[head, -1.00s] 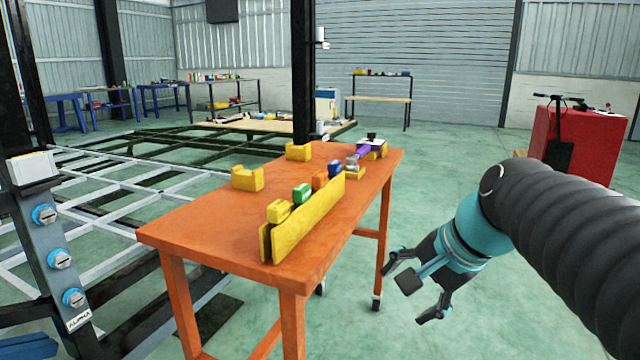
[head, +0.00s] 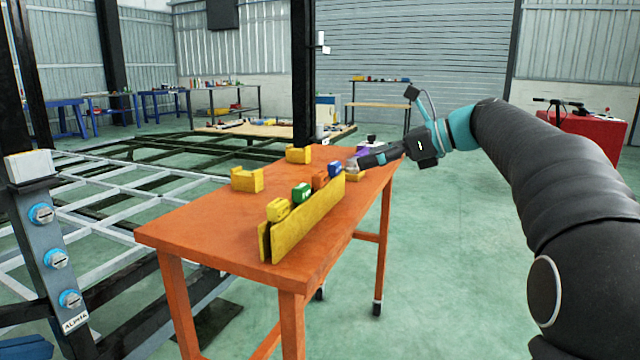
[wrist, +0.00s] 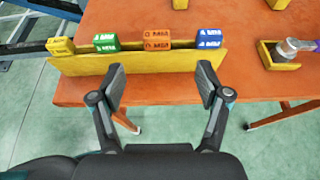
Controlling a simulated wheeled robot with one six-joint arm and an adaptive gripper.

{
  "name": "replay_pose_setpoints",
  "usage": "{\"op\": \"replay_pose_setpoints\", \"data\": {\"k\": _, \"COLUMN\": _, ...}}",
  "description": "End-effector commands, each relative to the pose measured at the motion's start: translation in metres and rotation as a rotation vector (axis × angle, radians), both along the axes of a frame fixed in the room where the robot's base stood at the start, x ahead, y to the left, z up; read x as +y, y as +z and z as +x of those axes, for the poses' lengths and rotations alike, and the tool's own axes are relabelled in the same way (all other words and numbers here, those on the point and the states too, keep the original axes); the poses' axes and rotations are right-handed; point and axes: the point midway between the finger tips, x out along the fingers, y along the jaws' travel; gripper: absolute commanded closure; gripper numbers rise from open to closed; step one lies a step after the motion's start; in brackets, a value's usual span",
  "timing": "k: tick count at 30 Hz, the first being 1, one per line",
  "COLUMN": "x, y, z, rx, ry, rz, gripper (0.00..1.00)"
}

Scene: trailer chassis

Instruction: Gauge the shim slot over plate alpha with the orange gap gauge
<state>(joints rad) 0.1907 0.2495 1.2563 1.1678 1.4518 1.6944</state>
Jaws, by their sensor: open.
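The orange gap gauge (head: 320,180) stands in a yellow rack (head: 305,222) on the orange table (head: 205,222), between the green gauge (head: 302,193) and the blue gauge (head: 335,169). My gripper (head: 362,162) is open and empty, reaching over the table's right edge. In the wrist view its fingers (wrist: 161,75) are spread in front of the rack, with the orange gauge (wrist: 157,39) beyond the gap between them, not touched. Plate alpha (head: 58,262), with blue-ringed bolts and an ALPHA label, stands at far left. A pale block (head: 28,166) sits above it; the shim slot is not distinguishable.
A yellow gauge (head: 278,209) is also in the rack. Two yellow holders (head: 247,180) (head: 298,154) stand farther left and back. A tray with a purple-handled tool (wrist: 290,48) lies right of the rack. The trailer frame (head: 120,180) is left of the table.

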Motion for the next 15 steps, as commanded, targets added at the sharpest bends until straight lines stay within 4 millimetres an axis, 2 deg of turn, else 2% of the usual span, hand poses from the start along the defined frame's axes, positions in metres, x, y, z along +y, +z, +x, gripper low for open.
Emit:
{"op": "replay_pose_setpoints", "data": {"k": 3, "x": 0.022, "y": -0.011, "z": 0.007, "rx": 0.001, "ry": 0.003, "rz": -0.001, "gripper": 0.24}}
{"op": "replay_pose_setpoints", "data": {"k": 7, "x": 0.039, "y": -0.018, "z": 0.013, "rx": -0.001, "ry": 0.002, "rz": -0.002, "gripper": 0.24}}
{"op": "replay_pose_setpoints", "data": {"k": 15, "x": 0.054, "y": -0.024, "z": 0.018, "rx": -0.001, "ry": 0.000, "rz": -0.003, "gripper": 0.24}}
